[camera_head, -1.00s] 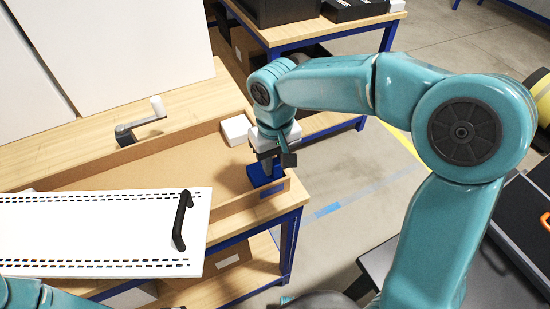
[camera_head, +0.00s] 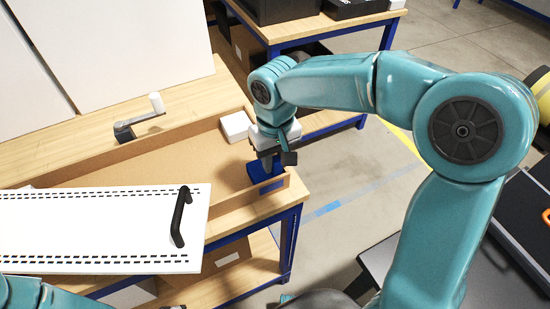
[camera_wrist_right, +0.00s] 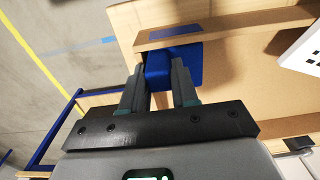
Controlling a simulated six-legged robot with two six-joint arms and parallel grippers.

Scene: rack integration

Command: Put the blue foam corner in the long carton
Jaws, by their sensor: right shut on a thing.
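The blue foam corner (camera_head: 258,172) is at the right end of the long carton (camera_head: 205,153), an open tan box on the wooden table. My right gripper (camera_head: 270,160) points down there and is shut on the foam corner. In the right wrist view the blue foam corner (camera_wrist_right: 175,66) sits between the two fingertips (camera_wrist_right: 160,72), close against the carton's end wall (camera_wrist_right: 215,27). Whether it touches the carton floor I cannot tell. My left gripper is not in view; only a bit of my left arm shows at the lower left.
A white perforated panel (camera_head: 100,225) with a black handle (camera_head: 181,216) covers the carton's near left part. A white block (camera_head: 236,127) sits at the carton's far right corner. A grey clamp with a white knob (camera_head: 140,122) stands behind. The carton's middle is clear.

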